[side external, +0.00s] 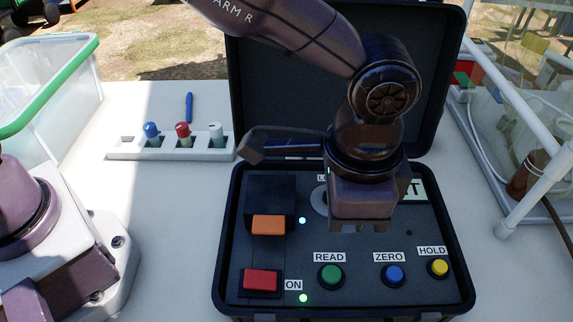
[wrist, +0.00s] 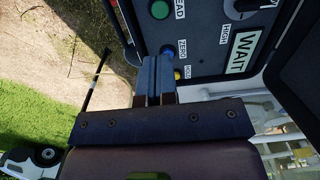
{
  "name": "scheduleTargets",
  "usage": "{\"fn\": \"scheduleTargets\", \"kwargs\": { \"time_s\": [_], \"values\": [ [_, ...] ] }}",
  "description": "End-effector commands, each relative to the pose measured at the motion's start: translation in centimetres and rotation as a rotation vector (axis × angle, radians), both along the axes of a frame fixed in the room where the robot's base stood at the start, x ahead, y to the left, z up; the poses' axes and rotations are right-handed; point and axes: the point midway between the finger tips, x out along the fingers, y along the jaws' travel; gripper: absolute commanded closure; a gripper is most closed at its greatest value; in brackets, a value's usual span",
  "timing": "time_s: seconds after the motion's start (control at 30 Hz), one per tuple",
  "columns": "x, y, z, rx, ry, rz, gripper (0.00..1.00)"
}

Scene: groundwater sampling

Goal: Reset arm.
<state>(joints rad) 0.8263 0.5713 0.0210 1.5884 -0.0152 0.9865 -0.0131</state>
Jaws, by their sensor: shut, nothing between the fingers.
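My gripper (side external: 348,226) hangs over the panel of an open black case (side external: 229,250), in its middle above the READ and ZERO buttons. In the wrist view the two fingers of my gripper (wrist: 155,62) are together with nothing between them. The fingertips look close to the ZERO button in that view; their height above the panel is hard to tell. The green READ button (side external: 331,276), blue ZERO button (side external: 394,275) and yellow HOLD button (side external: 438,267) show clear of the fingers in the side view. My arm partly hides a round knob and the WAIT sign (wrist: 244,52).
An orange switch (side external: 268,225) and red switch (side external: 261,281) are on the panel's left, near lit lamps. A white rack (side external: 170,150) with capped vials stands left of the case. A green-rimmed bin (side external: 60,85) is far left; a white-framed clear enclosure (side external: 515,190) stands right.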

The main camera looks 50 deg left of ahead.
Motion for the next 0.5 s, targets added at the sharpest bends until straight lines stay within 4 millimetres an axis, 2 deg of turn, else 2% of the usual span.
{"fn": "scheduleTargets", "kwargs": {
  "time_s": [0.07,0.17,0.37,0.5],
  "values": [
    [-0.9,0.9,-0.9,0.023,0.022,-0.002,1.0],
    [-1.7,3.4,0.3,0.023,0.021,0.021,1.0],
    [-2.3,11.4,4.9,-0.027,-0.028,0.162,1.0],
    [-3.7,17.5,7.9,-0.074,-0.092,0.29,1.0]
  ]
}}
